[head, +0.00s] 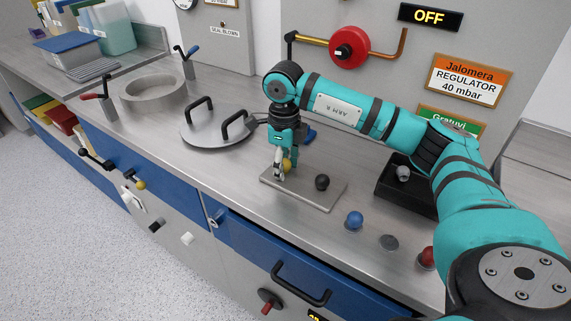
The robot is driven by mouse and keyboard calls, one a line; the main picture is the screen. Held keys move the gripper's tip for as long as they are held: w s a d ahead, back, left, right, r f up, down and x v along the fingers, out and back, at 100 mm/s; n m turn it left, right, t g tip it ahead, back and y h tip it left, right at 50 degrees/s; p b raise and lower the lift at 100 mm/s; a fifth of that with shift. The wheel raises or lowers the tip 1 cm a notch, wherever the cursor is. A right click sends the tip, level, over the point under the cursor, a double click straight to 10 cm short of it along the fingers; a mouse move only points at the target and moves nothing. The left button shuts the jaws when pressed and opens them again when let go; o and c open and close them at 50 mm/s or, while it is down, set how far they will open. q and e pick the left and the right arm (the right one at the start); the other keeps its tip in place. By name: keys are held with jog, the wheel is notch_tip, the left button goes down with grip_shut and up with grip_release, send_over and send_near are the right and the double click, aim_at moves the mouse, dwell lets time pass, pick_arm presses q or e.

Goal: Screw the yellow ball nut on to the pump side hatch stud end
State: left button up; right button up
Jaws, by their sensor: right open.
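A small yellow ball nut (288,166) stands at the left part of a thin metal plate (300,200) on the bench. My right gripper (281,172) points down at it, fingers open around or beside the ball; I cannot tell whether they touch. The fingers partly hide the ball. A round grey hatch lid (214,139) with two black handles lies left of the gripper. A metal ring opening (153,88) stands further left, with a red-handled clamp (104,103) and a blue-handled clamp (187,65) beside it. I cannot make out which stud is the pump side one. My left gripper is out of view.
A black ball (322,182) stands on the same plate. A blue ball (354,218), a grey disc (389,242) and a red ball (427,257) line the bench's front edge. A black tray (394,192) lies behind them. A red valve wheel (349,47) is on the wall.

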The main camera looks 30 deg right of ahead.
notch_tip(320, 180, up, 2)
jog(key=shift+r+p, duration=0.25)
jog(key=shift+p, duration=0.5)
jog(key=shift+f, duration=0.1)
jog(key=shift+n+b, duration=0.35)
jog(key=shift+n, duration=0.65)
jog(key=n, duration=0.3)
jog(key=shift+n, duration=0.3)
jog(key=n+b, duration=0.1)
jog(key=n, duration=0.4)
jog(key=shift+n, duration=0.8)
